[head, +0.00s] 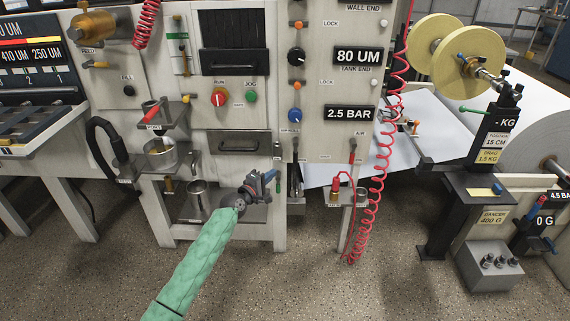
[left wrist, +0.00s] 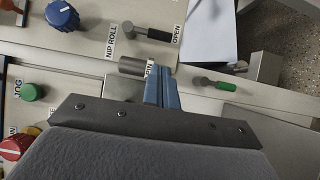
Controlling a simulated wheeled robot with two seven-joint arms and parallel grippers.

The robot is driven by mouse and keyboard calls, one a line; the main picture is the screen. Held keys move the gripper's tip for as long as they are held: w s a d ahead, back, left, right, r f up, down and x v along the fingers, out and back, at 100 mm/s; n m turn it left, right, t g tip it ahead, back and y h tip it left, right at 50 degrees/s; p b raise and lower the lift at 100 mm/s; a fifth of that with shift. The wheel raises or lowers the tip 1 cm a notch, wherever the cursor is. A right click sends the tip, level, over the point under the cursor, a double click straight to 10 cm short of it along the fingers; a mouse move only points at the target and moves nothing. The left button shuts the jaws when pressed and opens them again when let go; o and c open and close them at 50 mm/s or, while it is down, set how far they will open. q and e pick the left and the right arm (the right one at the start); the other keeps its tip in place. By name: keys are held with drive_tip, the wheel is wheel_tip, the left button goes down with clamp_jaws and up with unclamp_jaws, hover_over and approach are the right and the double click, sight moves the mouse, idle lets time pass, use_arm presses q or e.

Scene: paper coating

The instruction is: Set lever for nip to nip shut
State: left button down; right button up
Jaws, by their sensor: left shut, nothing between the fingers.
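The nip lever (left wrist: 152,33) has a dark handle. In the left wrist view it lies between the NIP ROLL label (left wrist: 110,45) and the OPEN label (left wrist: 177,34), with its handle end toward OPEN. In the head view the lever (head: 297,146) is small, below the blue knob. My left gripper (head: 269,177) is in front of the machine's lower front, below and left of the lever. Its blue fingers (left wrist: 160,88) are shut and empty, apart from the lever handle. My right gripper is not in view.
A grey cylindrical part (left wrist: 133,66) is close by the left fingertips; contact cannot be told. A green-handled lever (left wrist: 215,85) lies right of them in the wrist view. The blue knob (head: 295,115) is above the nip lever. A red coiled hose (head: 378,190) hangs at the right.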

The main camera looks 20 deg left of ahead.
sight(296, 150)
use_arm(q)
drive_tip(key=x, duration=1)
drive_tip(key=shift+f+b, duration=0.1)
drive_tip(key=shift+b, duration=0.35)
drive_tip(key=shift+d+b, duration=0.1)
drive_tip(key=shift+b, duration=0.2)
drive_tip(key=shift+n, duration=0.3)
